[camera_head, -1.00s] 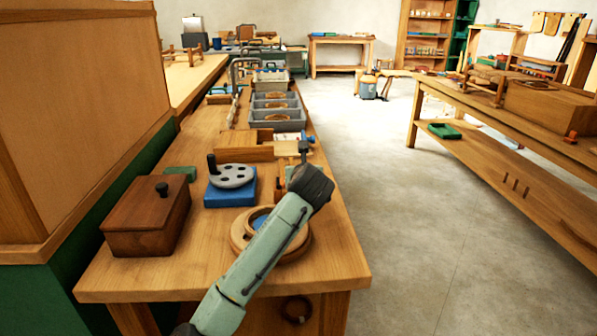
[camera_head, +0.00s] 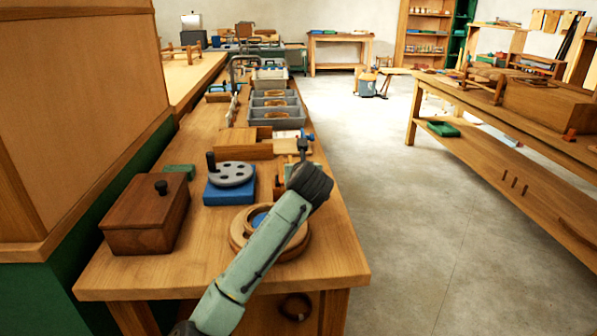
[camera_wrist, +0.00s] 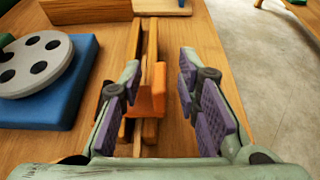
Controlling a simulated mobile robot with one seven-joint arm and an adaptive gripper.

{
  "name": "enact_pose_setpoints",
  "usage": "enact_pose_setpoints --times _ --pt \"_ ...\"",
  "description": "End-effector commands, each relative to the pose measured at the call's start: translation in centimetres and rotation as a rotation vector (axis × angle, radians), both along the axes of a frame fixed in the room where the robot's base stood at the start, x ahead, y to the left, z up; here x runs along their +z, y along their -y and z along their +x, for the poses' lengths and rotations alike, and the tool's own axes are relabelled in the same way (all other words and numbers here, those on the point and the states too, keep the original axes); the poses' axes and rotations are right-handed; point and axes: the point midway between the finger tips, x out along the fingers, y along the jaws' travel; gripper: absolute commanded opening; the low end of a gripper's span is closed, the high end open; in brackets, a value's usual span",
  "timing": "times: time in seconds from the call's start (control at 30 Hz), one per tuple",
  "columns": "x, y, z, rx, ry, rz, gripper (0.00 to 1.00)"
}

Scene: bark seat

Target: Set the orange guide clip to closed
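The orange guide clip (camera_wrist: 152,95) is a small upright block on a narrow wooden rail (camera_wrist: 150,45) in the wrist view. My gripper (camera_wrist: 160,65) is open, with one purple-padded finger on each side of the clip. The clip stands nearer the left finger, and a wider gap shows on its right. I cannot tell whether the left finger touches it. In the head view my arm's dark wrist covers most of the rail, and my fingers are hidden there.
A blue base with a grey holed disc and a knob (camera_head: 230,180) stands left of the rail. A lidded wooden box (camera_head: 148,215) is farther left. A round wooden ring (camera_head: 240,228) lies under my forearm. The bench's right edge is close, with open floor beyond.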

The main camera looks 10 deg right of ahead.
Motion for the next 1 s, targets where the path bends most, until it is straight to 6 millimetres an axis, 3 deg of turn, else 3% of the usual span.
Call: enact_pose_setpoints --times 0.17,0.6,0.8,1.0 --pt "0.8 0.1 -1.7 -0.002 0.002 -0.001 0.3" --pt "4.1 0.1 -9.6 -0.001 0.003 0.001 0.3" --pt "4.5 0.0 -10.9 0.001 0.0 0.0 0.3" --pt "4.6 0.0 -11.0 0.001 -0.001 0.0 0.3"
